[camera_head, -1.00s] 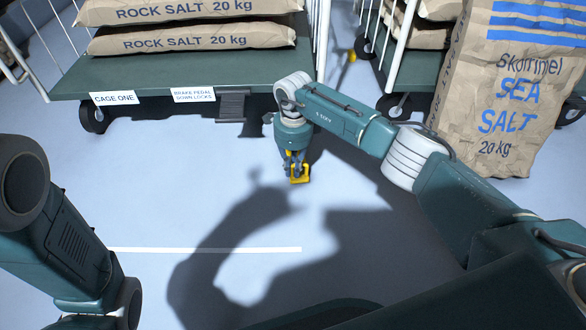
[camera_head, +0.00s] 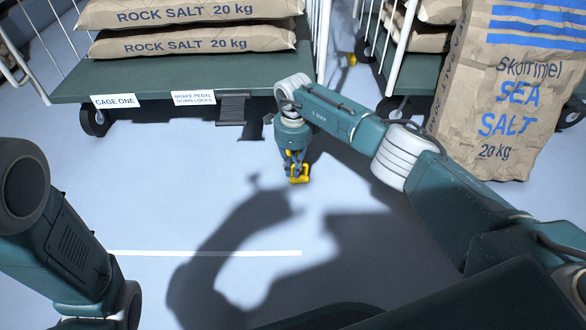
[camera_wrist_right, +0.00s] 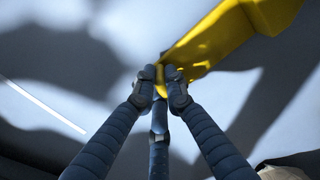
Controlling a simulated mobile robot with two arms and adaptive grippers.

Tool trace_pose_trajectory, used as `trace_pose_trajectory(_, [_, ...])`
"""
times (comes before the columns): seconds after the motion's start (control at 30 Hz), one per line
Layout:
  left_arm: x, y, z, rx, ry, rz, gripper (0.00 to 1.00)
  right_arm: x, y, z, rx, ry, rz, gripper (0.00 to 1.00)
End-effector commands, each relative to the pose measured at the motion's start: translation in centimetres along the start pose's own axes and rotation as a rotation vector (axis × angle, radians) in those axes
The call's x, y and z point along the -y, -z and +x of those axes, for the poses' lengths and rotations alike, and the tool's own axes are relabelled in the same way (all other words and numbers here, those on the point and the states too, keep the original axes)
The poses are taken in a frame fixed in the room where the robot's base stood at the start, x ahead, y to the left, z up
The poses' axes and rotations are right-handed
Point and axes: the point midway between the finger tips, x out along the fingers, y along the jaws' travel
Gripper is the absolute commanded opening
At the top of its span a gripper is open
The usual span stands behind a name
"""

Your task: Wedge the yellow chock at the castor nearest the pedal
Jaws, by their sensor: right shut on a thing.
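My right gripper (camera_head: 297,166) is shut on the yellow chock (camera_head: 300,177), in front of cage one (camera_head: 150,82). In the right wrist view the fingertips (camera_wrist_right: 160,85) pinch a thin end of the chock (camera_wrist_right: 215,38), whose bulk extends to the upper right. The dark brake pedal (camera_head: 231,108) hangs from the cage's front edge, left of and beyond the gripper. The cage's left front castor (camera_head: 95,119) shows. Its right front corner is partly behind my right wrist, and I see no castor clearly there. My left gripper is out of view.
A second cage stands at the right, with a castor (camera_head: 396,108) under it. A large sea salt sack (camera_head: 500,110) stands in front of that cage. A small yellow thing (camera_head: 351,59) lies farther back. Open floor with a white line (camera_head: 205,253) lies in front.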

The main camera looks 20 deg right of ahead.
Motion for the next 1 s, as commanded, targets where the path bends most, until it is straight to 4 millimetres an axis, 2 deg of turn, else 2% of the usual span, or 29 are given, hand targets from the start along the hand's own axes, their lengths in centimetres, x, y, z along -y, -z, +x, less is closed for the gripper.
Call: trace_pose_trajectory(1.0, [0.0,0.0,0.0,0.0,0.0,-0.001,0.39,2.2,-0.1,0.2,-0.001,0.013,0.002,0.0])
